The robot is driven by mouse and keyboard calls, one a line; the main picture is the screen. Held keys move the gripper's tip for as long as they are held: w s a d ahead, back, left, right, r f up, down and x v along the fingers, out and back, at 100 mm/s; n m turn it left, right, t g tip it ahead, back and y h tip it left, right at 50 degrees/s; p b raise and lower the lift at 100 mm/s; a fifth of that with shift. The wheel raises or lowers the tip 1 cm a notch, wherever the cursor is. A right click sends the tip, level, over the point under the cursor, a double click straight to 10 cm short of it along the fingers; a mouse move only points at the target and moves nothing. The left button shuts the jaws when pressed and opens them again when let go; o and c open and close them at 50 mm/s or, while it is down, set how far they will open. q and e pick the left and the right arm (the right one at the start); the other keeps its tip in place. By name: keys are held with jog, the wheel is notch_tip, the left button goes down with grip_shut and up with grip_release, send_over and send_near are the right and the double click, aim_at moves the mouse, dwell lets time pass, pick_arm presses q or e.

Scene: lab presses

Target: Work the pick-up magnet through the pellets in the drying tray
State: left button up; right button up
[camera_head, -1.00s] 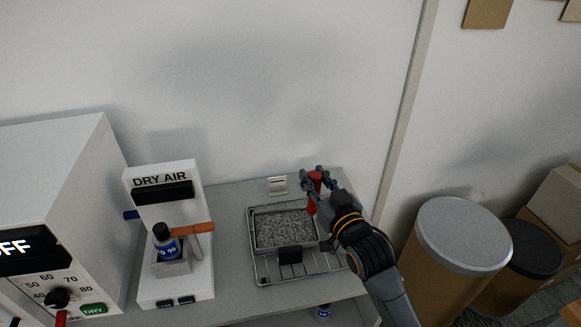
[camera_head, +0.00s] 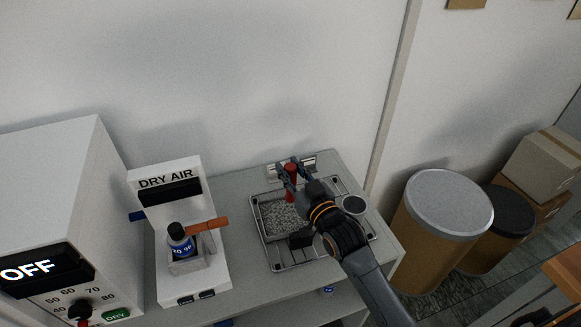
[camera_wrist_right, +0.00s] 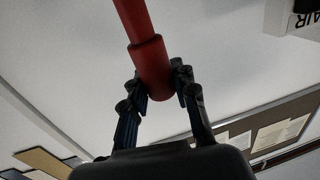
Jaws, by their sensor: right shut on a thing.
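The drying tray (camera_head: 258,222) is a grey metal tray on a wire rack on the bench, filled with speckled grey pellets (camera_head: 283,219). My right gripper (camera_head: 288,175) is over the tray's back right part, shut on the red handle of the pick-up magnet (camera_head: 291,183). The handle stands roughly upright. In the right wrist view the red magnet handle (camera_wrist_right: 152,66) sits between both fingers. My left gripper is not in view.
A white dryer reading OFF (camera_head: 55,200) is further left. A small round cup (camera_head: 353,204) sits right of my gripper. Drums (camera_head: 440,240) stand right of the bench.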

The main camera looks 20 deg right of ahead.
aim_at(291, 195)
jog(key=shift+f, duration=0.6)
jog(key=shift+d+f+b, duration=0.1)
jog(key=shift+f+b, duration=0.55)
jog(key=shift+f, duration=0.05)
jog(key=shift+f+b, duration=0.65)
jog(key=shift+f, duration=0.6)
jog(key=shift+s+f+b, duration=0.3)
jog(key=shift+f, duration=0.35)
jog(key=shift+w+f, duration=0.1)
jog(key=shift+f, duration=0.05)
jog(key=shift+w, duration=0.3)
jog(key=shift+s, duration=0.15)
